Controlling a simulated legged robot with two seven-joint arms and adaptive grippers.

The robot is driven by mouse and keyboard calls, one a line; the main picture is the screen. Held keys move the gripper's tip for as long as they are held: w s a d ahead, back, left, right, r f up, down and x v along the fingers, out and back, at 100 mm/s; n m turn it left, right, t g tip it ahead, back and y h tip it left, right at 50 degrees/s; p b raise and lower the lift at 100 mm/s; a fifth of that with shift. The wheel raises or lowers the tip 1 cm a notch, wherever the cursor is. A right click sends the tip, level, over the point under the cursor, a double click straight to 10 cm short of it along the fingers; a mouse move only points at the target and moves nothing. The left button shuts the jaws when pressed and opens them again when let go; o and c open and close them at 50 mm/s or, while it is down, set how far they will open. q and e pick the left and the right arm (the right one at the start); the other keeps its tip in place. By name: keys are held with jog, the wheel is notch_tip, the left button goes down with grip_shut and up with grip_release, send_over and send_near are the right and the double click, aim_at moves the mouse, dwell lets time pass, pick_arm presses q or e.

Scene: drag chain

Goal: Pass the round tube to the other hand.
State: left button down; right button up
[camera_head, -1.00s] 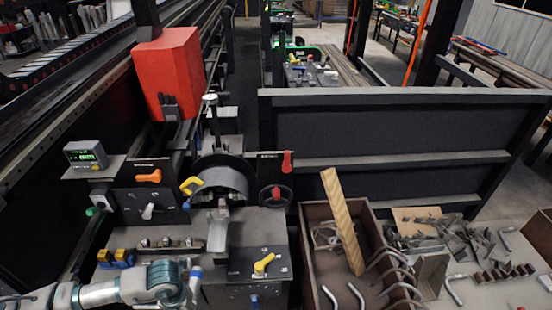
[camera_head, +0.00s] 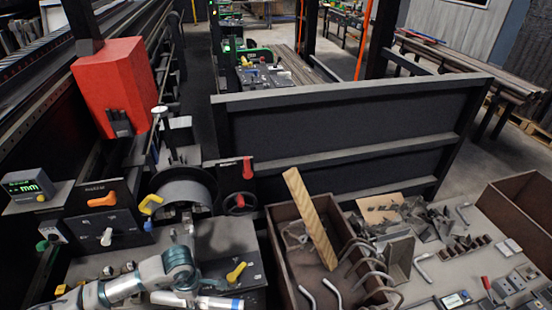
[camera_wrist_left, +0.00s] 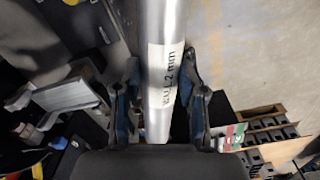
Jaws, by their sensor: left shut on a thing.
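The round tube (camera_wrist_left: 158,22) is a smooth grey metal pipe with a white label ending in "2 mm". In the left wrist view it runs from the top edge down between the two fingers. My left gripper (camera_wrist_left: 160,66) is shut on it around the label. My right gripper is not in view.
A brown bin (camera_head: 275,240) with a wooden strip (camera_head: 312,218) and bent tubes stands right of the machine. A red box (camera_head: 113,88) is at the left. The right table carries metal parts, another brown bin (camera_head: 518,212) and small devices. A dark panel (camera_head: 340,145) stands behind.

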pick_arm(q)
jog(key=w+d+r+m, duration=0.1)
jog(key=w+d+m, duration=0.2)
jog(key=m, duration=0.6)
jog(key=w+d+r+m, duration=0.2)
jog(key=w+d+m, duration=0.1)
jog(key=w+m, duration=0.3)
jog(key=m, duration=0.2)
jog(key=shift+r+m, duration=0.2)
jog(key=shift+m, duration=0.2)
